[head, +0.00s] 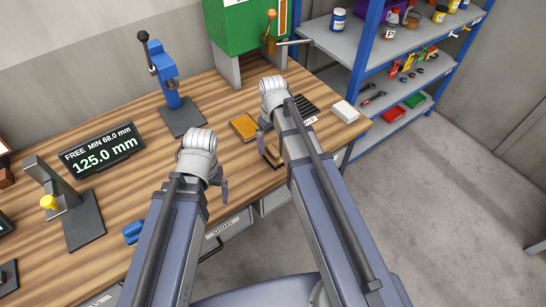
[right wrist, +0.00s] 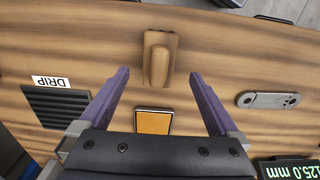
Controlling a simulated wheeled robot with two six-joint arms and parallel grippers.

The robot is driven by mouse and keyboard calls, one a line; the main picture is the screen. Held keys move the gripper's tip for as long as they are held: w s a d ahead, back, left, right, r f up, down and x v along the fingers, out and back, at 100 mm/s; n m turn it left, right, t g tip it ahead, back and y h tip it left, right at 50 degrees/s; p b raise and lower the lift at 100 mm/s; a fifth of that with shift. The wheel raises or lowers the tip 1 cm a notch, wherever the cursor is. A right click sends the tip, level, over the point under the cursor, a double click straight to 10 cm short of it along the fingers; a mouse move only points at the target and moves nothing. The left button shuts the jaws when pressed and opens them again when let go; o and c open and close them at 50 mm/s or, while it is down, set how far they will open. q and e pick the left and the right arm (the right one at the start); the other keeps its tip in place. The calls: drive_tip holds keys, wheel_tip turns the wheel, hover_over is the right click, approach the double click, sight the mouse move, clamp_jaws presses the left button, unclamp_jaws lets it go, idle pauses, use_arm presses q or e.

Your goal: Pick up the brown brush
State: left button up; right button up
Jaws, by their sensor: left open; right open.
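The brown brush (right wrist: 158,62) lies on the wooden bench, near its front edge, in the right wrist view. It is a small brown block with a raised rounded grip. In the head view the brush (head: 271,156) shows partly beside my right arm. My right gripper (right wrist: 158,76) is open and empty, its two purple fingers on either side of the brush's near end in the picture; its height above the bench is hard to tell. In the head view the right gripper (head: 262,138) is mostly hidden by its arm. My left gripper (head: 224,190) is open over the bench's front part, largely hidden.
An orange pad (head: 243,127) and a black slotted tray (head: 302,107) labelled DRIP lie near the brush. A white block (head: 345,111) sits at the bench's right end. A blue press (head: 172,85), a display (head: 102,150) and a green machine (head: 240,28) stand behind or left.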

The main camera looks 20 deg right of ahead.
sight(273, 149)
use_arm(q)
drive_tip(key=shift+f+b, duration=2.6)
drive_tip(key=shift+f, duration=0.05)
use_arm(e)
drive_tip(key=shift+d+f, duration=0.1)
drive_tip(key=shift+f, duration=2.55)
use_arm(q)
drive_tip(key=shift+r, duration=0.1)
use_arm(e)
drive_tip(key=shift+r, duration=0.1)
clamp_jaws()
